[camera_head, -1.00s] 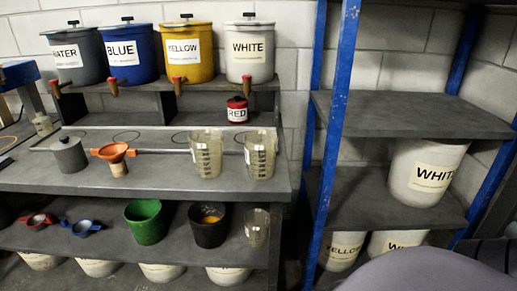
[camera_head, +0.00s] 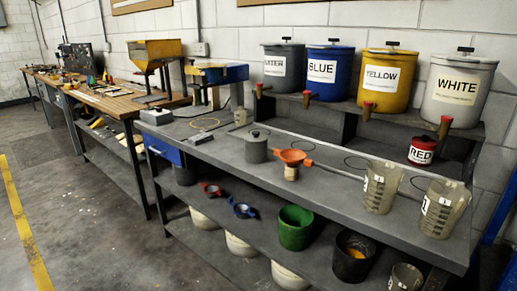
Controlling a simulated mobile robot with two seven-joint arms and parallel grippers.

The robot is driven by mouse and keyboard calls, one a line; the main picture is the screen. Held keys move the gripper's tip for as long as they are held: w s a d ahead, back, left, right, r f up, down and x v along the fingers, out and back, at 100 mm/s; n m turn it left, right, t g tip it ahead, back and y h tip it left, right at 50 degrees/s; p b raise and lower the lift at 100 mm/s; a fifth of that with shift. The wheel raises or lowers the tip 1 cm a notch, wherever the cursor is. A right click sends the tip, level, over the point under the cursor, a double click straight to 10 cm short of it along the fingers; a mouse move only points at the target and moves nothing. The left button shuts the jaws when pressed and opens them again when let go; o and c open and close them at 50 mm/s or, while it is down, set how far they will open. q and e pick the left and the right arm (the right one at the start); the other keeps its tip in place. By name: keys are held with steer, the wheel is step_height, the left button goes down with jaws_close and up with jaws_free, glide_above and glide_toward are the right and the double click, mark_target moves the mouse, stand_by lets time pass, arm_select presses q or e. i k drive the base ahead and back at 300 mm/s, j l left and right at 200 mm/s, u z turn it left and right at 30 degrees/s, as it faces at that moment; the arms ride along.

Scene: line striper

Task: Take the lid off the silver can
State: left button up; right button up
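The silver can (camera_head: 256,150) is a small grey cylinder standing upright on the grey bench top, left of the orange funnel. Its lid (camera_head: 256,134) sits on top, with a small dark knob in the middle. Neither of my grippers shows in the head view.
Labelled buckets (camera_head: 330,72) line the raised shelf behind. A small red can (camera_head: 423,151) sits below them. Open floor (camera_head: 75,215) lies at the left.

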mark_target(255, 137)
steer(key=i+j+z, duration=0.25)
steer(key=i+j, duration=0.15)
steer(key=j, duration=0.15)
steer(key=i+j+z, duration=0.15)
steer(key=j, duration=0.2)
steer(key=i+j+z, duration=0.25)
steer(key=j, duration=0.4)
steer(key=i+j+z, duration=0.15)
steer(key=j, duration=0.25)
steer(key=i+l, duration=0.05)
